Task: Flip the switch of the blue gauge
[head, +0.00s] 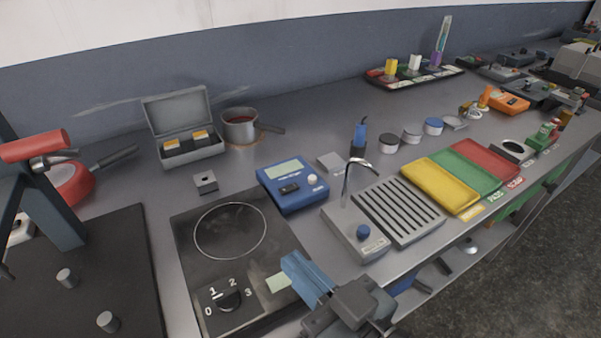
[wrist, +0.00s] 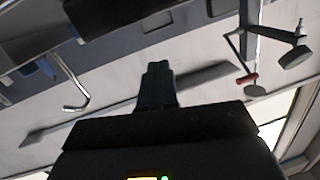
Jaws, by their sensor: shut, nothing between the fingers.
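The blue gauge (head: 292,187) sits on the workbench near the middle of the head view. It has a pale greenish display, a black switch (head: 289,188) on its top face and a light round knob. I cannot tell the switch's position. My gripper (head: 291,262) is in the lower middle of the head view, in front of the gauge and apart from it, with its blue fingers shut and empty. In the wrist view my gripper (wrist: 157,70) shows its dark fingers together, pointing at the wall and ceiling area; the gauge is not in that view.
A hotplate (head: 185,250) with a numbered dial lies left of my gripper. A faucet unit (head: 352,232) with a slatted rack stands to the right. An open grey box (head: 182,120), a pot (head: 240,122) and a small grey block (head: 205,182) are behind. Yellow, green and red trays lie farther right.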

